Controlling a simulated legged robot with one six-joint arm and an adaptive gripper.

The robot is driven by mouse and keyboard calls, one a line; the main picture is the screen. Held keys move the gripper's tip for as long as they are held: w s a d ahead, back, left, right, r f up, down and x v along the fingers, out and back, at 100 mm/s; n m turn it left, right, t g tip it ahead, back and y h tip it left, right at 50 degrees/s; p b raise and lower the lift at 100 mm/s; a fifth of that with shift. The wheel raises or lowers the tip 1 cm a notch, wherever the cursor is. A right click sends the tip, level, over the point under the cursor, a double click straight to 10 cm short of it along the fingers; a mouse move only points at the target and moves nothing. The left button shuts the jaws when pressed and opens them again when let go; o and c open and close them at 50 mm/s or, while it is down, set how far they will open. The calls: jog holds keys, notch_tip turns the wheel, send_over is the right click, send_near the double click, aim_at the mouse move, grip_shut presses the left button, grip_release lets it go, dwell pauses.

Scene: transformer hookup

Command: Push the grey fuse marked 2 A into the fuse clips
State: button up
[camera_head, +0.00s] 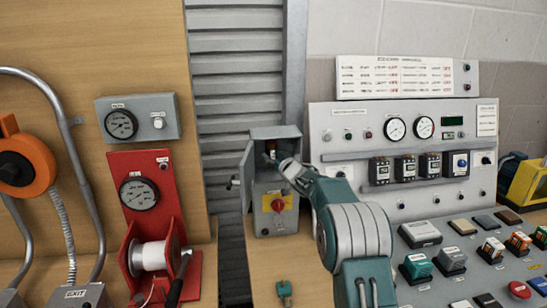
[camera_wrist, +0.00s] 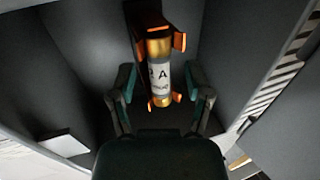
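The fuse (camera_wrist: 160,75) is a pale grey-white cylinder with gold end caps. An "A" shows on its label; the number before it is cut off from sight. It lies between the orange-copper fuse clips (camera_wrist: 180,41) at both ends, inside a dark box. I cannot tell how deep it sits in them. My gripper (camera_wrist: 162,78) has one teal finger on each side of the fuse, with a visible gap to it on both sides. In the head view my gripper (camera_head: 278,161) reaches into the open grey fuse box (camera_head: 289,132), hiding most of its inside.
The box door (camera_head: 247,175) stands open at the left. A red rotary switch on yellow (camera_head: 277,205) is on the box's lower front. A meter panel (camera_head: 400,190) is at the right, with several parts on the bench before it. A green-handled key-like piece (camera_head: 284,288) lies below the box.

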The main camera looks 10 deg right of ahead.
jog(key=s, duration=0.5)
dwell(0.7)
jog(key=shift+s, duration=0.15)
jog(key=v, duration=1.1)
jog(key=shift+s, duration=0.3)
jog(key=shift+d+r, duration=0.1)
jog(key=shift+d, duration=0.05)
